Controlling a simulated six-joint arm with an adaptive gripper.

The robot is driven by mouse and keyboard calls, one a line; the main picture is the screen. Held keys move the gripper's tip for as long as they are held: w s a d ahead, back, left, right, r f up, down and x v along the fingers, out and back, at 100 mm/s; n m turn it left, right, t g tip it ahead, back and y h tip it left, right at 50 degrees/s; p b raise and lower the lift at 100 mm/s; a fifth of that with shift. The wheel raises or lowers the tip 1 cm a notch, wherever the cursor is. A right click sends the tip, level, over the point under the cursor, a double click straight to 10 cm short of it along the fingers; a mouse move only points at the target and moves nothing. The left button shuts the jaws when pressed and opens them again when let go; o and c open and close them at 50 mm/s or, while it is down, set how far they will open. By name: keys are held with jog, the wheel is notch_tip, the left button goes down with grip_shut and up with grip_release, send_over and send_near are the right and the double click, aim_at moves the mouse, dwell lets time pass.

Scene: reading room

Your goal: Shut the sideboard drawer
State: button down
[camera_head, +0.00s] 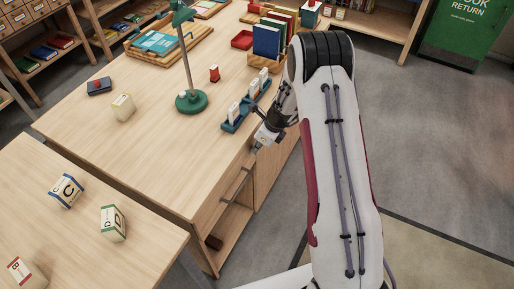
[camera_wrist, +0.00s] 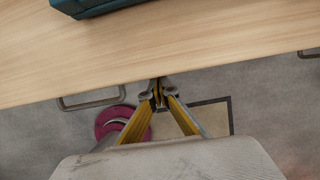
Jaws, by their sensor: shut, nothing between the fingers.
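The wooden sideboard (camera_head: 165,150) has its drawer front with a grey bar handle (camera_head: 236,184) on the side facing my arm. In the wrist view a bar handle (camera_wrist: 90,101) shows left of my fingers. I cannot tell how far out the drawer stands. My gripper (camera_head: 257,149) is shut and empty, by the upper edge of that front, beyond the handle. In the wrist view my fingertips (camera_wrist: 158,88) meet the wooden edge (camera_wrist: 200,82); whether they touch it is unclear. The wrist hides part of the drawer front.
A blue rack with white cards (camera_head: 240,112) stands on the top near my gripper. A green lamp (camera_head: 191,101) and a book holder (camera_head: 268,45) stand farther back. A second table with lettered blocks (camera_head: 67,190) is at left. Grey floor (camera_head: 430,150) is clear at right.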

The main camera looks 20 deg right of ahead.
jog(key=shift+w+a+r, duration=0.15)
jog(key=shift+w+a, duration=0.1)
jog(key=shift+s+d, duration=0.3)
jog(key=s+d+r, duration=0.5)
jog(key=r, duration=0.4)
jog(key=shift+s+d, duration=0.15)
jog(key=shift+s, duration=0.05)
dwell(0.8)
